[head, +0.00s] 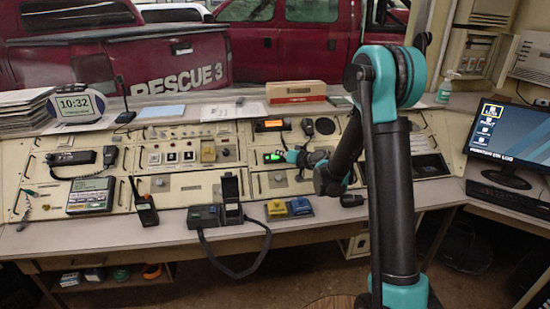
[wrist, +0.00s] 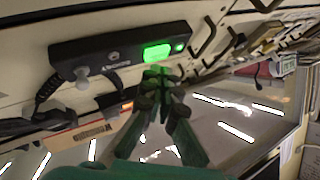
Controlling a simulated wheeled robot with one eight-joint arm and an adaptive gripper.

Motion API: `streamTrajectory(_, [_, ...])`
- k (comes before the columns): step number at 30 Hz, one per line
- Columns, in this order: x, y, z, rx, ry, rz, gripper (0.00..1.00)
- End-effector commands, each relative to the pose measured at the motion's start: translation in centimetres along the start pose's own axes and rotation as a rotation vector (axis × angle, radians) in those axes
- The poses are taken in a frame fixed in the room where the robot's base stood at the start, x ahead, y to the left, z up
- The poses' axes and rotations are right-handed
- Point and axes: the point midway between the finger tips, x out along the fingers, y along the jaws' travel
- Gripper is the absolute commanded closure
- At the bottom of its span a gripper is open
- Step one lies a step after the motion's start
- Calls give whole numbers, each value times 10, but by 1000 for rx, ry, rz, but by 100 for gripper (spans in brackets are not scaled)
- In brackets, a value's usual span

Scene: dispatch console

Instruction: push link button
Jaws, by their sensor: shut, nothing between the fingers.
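A black radio unit (wrist: 118,55) is set in the console face. In the wrist view it has a lit green screen (wrist: 157,54), a small round lit green button (wrist: 180,47) beside it, and a pale knob (wrist: 82,79). Its lettering is too small to read, so I cannot tell which part is marked link. My gripper (wrist: 158,74) is shut and empty, its fingertips just beside the green screen's edge; whether they touch is unclear. In the head view my gripper (head: 286,152) is at the console, right of the green screen (head: 272,157).
An orange-lit unit (head: 271,124) sits above, with a hand microphone (head: 307,127) to its right. A handheld radio (head: 145,207), a black phone-like device (head: 231,197) and blue and yellow blocks (head: 289,208) stand on the front ledge. A monitor (head: 509,137) is at the right.

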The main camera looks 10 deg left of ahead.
Motion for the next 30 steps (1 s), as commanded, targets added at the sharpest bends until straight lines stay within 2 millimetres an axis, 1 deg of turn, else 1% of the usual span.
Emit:
streamTrajectory(15, [-33,-24,-24,0,0,0,100])
streamTrajectory(20, [-38,-27,-27,0,0,0,100])
streamTrajectory(28, [-38,-27,-27,0,-1,0,100])
streamTrajectory(30, [-42,-27,-26,-2,-8,3,100])
